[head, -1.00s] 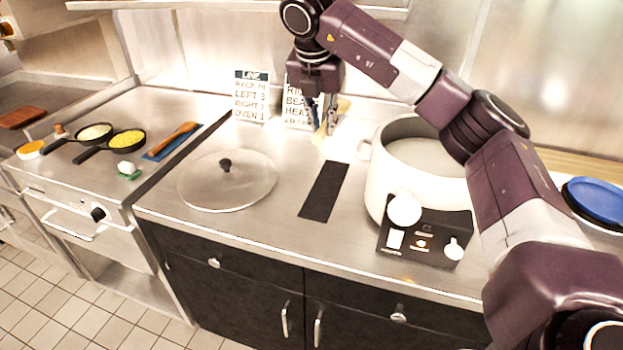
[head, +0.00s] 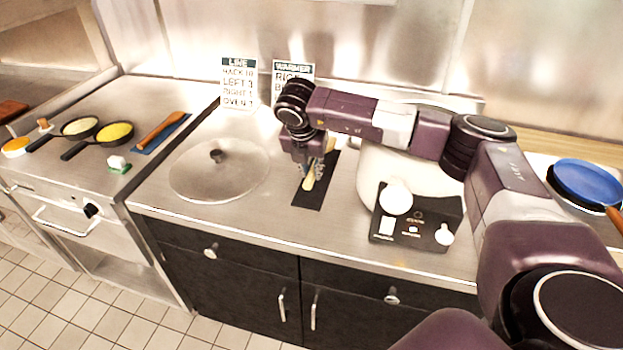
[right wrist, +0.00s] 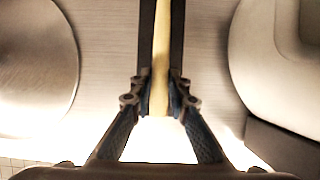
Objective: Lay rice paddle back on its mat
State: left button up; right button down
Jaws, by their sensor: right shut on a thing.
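The rice paddle (head: 309,180) is pale yellow wood. My right gripper (head: 306,168) is shut on it and holds it over the dark mat (head: 311,194), a narrow black strip on the steel counter. In the right wrist view the paddle (right wrist: 160,60) runs lengthwise between the fingertips (right wrist: 160,105), with the mat (right wrist: 146,40) showing on both sides of it, roughly in line. I cannot tell whether the paddle touches the mat. My left gripper is not in view.
A round steel lid (head: 218,185) lies left of the mat. The white rice cooker (head: 372,182) stands close on the right, partly behind my arm. Signs (head: 239,84) stand at the back. Two pans (head: 115,132) and a wooden tool (head: 160,130) on a blue mat sit farther left.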

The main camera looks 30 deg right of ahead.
aim_at(311, 192)
notch_tip(311, 192, down, 4)
jog(key=shift+r+p, duration=0.15)
jog(key=shift+p, duration=0.25)
jog(key=shift+f, duration=0.4)
jog(key=c, duration=1.9)
grip_release()
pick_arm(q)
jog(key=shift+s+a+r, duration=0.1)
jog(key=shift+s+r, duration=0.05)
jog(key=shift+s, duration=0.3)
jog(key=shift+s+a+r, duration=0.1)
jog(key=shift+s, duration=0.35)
pick_arm(e)
jog(key=shift+o, duration=0.3)
jog(key=shift+r, duration=0.1)
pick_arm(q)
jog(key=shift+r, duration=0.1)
pick_arm(e)
jog(key=shift+r, duration=0.1)
jog(key=b+v, duration=0.3)
jog(key=v, duration=0.8)
jog(key=shift+s+a+r+b, duration=0.2)
jog(key=shift+r+b, duration=0.1)
jog(key=shift+r, duration=0.2)
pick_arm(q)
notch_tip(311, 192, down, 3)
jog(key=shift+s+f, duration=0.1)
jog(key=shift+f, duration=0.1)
